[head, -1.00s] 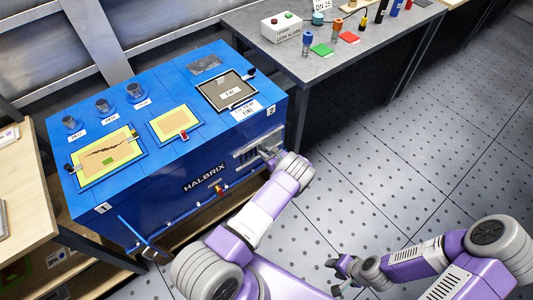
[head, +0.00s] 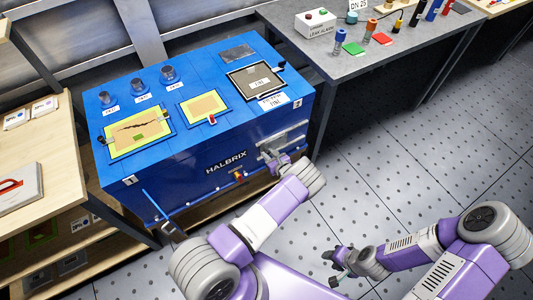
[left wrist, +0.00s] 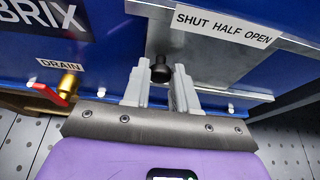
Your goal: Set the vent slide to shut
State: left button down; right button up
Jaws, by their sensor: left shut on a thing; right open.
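The vent slide's black knob (left wrist: 160,70) stands out from a grey metal plate on the front of the blue HALBRIX housing. In the left wrist view, my left gripper (left wrist: 161,82) is shut on the knob, one finger at each side. A "SHUT HALF OPEN" label (left wrist: 226,25) is above and to the right; the knob is near its SHUT end. In the head view my left gripper (head: 271,158) is at the right part of the housing front (head: 200,192) and hides the knob. My right gripper (head: 336,266) is open and empty, low over the floor.
A red-handled drain valve (left wrist: 61,90) sits left of the vent in the left wrist view. A grey table (head: 375,60) with a leak alarm box (head: 316,23) is at the back right. A wooden shelf (head: 50,160) is at the left. The perforated floor at right is open.

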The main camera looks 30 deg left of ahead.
pick_arm(q)
jog(key=shift+s+a+f, duration=0.1)
jog(key=shift+s, duration=0.1)
jog(key=c, duration=0.9)
grip_release()
jog(key=shift+c, duration=0.2)
jog(key=p+v, duration=0.2)
jog(key=v, duration=0.5)
jog(key=shift+r, duration=0.2)
jog(key=shift+s, duration=0.15)
